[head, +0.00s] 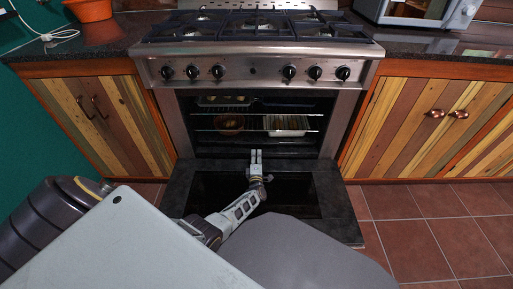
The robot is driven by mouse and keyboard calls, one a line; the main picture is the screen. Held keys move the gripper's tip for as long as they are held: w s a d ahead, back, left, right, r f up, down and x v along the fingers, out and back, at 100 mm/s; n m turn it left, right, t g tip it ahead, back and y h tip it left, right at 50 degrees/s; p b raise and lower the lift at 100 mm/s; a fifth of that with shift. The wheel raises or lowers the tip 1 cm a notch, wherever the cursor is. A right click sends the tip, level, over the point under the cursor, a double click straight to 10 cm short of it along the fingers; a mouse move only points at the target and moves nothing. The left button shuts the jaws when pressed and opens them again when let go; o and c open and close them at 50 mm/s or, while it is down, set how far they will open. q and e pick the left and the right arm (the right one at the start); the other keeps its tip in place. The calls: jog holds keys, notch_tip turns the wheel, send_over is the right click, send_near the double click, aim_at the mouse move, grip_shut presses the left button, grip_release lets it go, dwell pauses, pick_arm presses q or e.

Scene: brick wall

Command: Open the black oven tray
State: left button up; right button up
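The oven (170,72) is steel-fronted, and its black door (343,215) is folded down flat in front of the cavity. Inside, dark racks carry a pale tray (288,132) with food and a round brown dish (229,130). A dark tray (285,104) seems to sit on the upper rack. My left gripper (256,154) is over the lowered door, in front of the lower part of the cavity. Its two fingers point at the oven and look close together, with nothing visible between them. I cannot tell whether it touches the oven. My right gripper is not in view.
Striped wooden cabinets (420,120) flank the oven. The cooktop (255,27) has black grates, and a row of knobs runs below it. A microwave (425,10) and an orange pot (89,9) stand on the counter. The tiled floor (440,230) at right is clear.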

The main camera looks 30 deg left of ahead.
pick_arm(q)
jog(key=shift+w, duration=0.15)
jog(key=shift+b+x, duration=0.85)
jog(key=shift+x, duration=0.55)
jog(key=shift+b+x, duration=1.25)
jog(key=shift+x, duration=0.95)
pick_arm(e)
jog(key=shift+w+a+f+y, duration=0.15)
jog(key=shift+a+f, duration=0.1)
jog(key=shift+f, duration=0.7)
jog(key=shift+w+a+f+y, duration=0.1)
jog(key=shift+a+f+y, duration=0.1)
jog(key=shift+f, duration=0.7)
pick_arm(q)
grip_shut()
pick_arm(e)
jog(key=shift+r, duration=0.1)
